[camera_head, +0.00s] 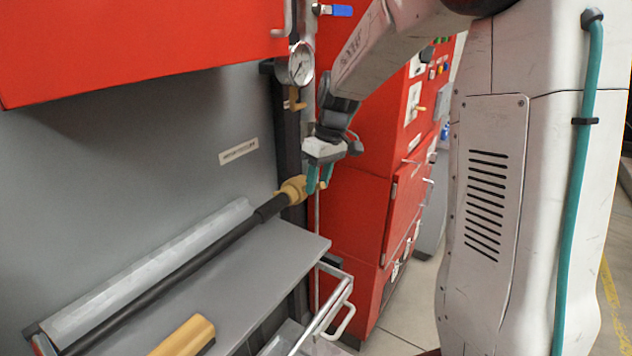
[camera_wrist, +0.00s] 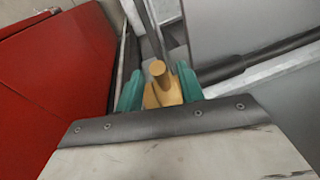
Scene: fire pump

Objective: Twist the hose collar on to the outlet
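The hose collar (camera_head: 291,189) is a yellow-brass piece at the upper end of a black hose (camera_head: 190,257), beside a dark upright post. My gripper (camera_head: 319,178) has teal fingers, pointing down at the collar's right end. In the wrist view, the brass collar (camera_wrist: 162,95) sits between both fingers, which appear to press on its sides. A round brass knob stands up from it. I cannot tell the outlet apart from the collar, nor whether they are joined; the fingers hide part of that end.
A pressure gauge (camera_head: 296,64) and blue-handled valve (camera_head: 334,10) are above. Red cabinets (camera_head: 345,215) stand behind my gripper. A metal rail (camera_head: 325,312) juts out below.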

